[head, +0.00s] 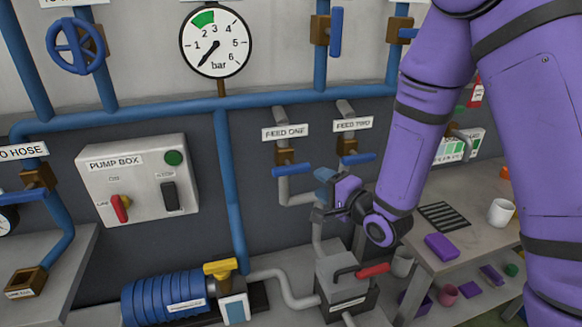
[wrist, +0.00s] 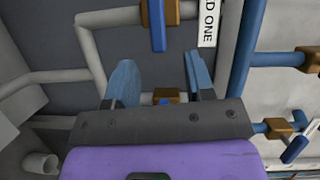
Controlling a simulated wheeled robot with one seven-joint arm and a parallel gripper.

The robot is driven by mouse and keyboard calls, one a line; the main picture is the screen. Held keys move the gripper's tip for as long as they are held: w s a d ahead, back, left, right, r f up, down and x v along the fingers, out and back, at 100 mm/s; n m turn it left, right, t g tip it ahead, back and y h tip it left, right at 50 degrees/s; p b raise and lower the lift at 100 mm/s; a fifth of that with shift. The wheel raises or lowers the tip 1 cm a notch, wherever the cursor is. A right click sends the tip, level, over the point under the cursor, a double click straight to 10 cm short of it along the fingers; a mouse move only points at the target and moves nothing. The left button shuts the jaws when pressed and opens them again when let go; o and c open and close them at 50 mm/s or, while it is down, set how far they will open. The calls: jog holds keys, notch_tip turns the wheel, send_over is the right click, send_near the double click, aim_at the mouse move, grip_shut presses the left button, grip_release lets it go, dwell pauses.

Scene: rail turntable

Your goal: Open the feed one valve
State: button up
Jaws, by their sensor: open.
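The feed one valve has a brass body (head: 284,157) and a blue lever (head: 291,169) set crosswise to its grey pipe, below the FEED ONE label (head: 284,132). In the wrist view its blue lever (wrist: 157,27) is at the top, beside the partly cut-off label (wrist: 208,22). My gripper (head: 322,186) is open and empty, to the lower right of the lever and apart from it in the head view. In the wrist view its blue fingers (wrist: 160,75) are spread wide, below the lever.
The feed two valve (head: 348,147) with its crosswise blue lever is close on the right. A brass block (wrist: 166,95) shows behind the fingers. A pump box (head: 137,180) is at left, a blue pump (head: 168,297) below, and a cluttered bench (head: 435,262) at right.

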aim_at(295, 172)
jog(key=shift+m+y, duration=0.3)
jog(key=x, duration=1.1)
jog(key=shift+s+a+f, duration=0.2)
jog(key=shift+a+f, duration=0.1)
grip_shut()
